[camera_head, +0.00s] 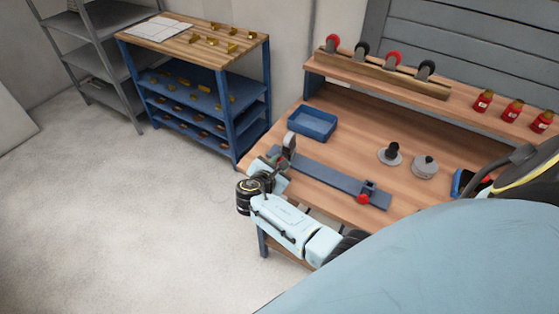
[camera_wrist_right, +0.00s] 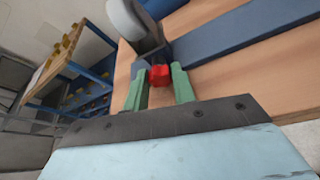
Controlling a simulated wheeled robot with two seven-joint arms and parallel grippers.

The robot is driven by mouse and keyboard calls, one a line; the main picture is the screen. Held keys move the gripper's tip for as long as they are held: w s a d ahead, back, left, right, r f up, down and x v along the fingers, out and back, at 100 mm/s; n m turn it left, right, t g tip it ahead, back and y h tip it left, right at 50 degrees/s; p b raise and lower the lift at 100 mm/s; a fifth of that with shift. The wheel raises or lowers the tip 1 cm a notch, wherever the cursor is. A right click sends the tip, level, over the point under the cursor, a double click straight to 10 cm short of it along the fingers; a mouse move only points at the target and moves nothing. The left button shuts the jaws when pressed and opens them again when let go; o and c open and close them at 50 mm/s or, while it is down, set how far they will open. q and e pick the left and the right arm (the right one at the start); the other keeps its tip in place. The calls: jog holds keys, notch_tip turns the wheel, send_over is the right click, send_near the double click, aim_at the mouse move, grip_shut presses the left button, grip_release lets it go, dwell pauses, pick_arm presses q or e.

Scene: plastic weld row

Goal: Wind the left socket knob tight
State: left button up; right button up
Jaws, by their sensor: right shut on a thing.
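The left socket knob (camera_wrist_right: 160,74) is red and sits between the green fingers of my right gripper (camera_wrist_right: 160,86), which is shut on it. In the head view my right gripper (camera_head: 274,178) is at the left end of a blue-grey rail (camera_head: 325,176) and hides that knob. A grey rounded piece (camera_head: 289,143) stands upright at the left socket; it also shows in the wrist view (camera_wrist_right: 131,22). The right socket (camera_head: 371,188) has its own red knob (camera_head: 362,199). How far the left knob is wound cannot be seen. My left gripper is not in view.
A blue tray (camera_head: 312,123) lies behind the rail on the wooden bench. A dark-topped round piece (camera_head: 391,153) and a grey round piece (camera_head: 425,167) stand to the right. A shelf (camera_head: 400,80) with wheels and red bottles (camera_head: 513,111) runs along the back.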

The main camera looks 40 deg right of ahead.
dwell(0.5)
jog(key=o, duration=1)
jog(key=shift+a, duration=0.1)
jog(key=p+v, duration=0.1)
jog(key=v, duration=1.2)
jog(key=shift+s+p, duration=0.2)
jog(key=shift+p, duration=0.2)
